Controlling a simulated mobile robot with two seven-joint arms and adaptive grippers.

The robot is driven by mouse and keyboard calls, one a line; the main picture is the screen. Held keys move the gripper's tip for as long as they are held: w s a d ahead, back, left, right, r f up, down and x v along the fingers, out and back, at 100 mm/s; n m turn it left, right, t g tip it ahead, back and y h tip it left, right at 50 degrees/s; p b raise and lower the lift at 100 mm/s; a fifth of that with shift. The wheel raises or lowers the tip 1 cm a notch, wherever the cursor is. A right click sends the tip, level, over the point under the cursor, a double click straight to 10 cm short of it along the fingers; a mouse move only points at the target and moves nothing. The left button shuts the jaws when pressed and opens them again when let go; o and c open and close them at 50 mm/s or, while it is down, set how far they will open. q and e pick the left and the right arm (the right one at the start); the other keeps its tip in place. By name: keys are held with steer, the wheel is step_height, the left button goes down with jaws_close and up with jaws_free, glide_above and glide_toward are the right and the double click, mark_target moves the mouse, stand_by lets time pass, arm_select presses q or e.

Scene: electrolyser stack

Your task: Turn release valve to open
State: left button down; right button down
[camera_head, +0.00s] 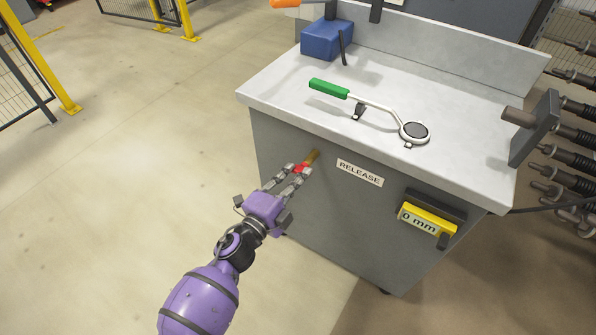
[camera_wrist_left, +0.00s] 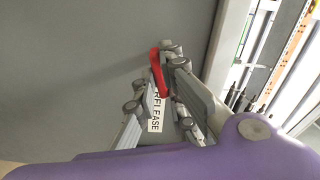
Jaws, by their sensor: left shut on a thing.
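The release valve sits on the grey front face of the cabinet, left of the RELEASE label (camera_head: 360,172). Its brass body (camera_head: 312,157) sticks out of the panel, and its red handle (camera_head: 301,168) lies between my fingertips. My left gripper (camera_head: 295,174) is shut on the red handle. In the left wrist view the red handle (camera_wrist_left: 157,72) shows between the fingers, beside the grey panel; the brass body is hidden there. The handle's exact angle is hard to tell. My right gripper is not in view.
The cabinet's pale worktop (camera_head: 280,88) overhangs above the valve. On it are a lever with a green grip (camera_head: 328,88) and a blue block (camera_head: 327,40). A yellow 0 mm gauge (camera_head: 427,219) is right of the label.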

arm_select(q)
steer(key=shift+n, duration=0.7)
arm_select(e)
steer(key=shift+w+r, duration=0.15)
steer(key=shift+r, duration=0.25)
arm_select(q)
steer(key=shift+r+n+p, duration=0.1)
steer(key=shift+n+p, duration=0.7)
steer(key=shift+n, duration=0.2)
steer(key=shift+n+p, duration=0.6)
steer(key=shift+n, duration=0.7)
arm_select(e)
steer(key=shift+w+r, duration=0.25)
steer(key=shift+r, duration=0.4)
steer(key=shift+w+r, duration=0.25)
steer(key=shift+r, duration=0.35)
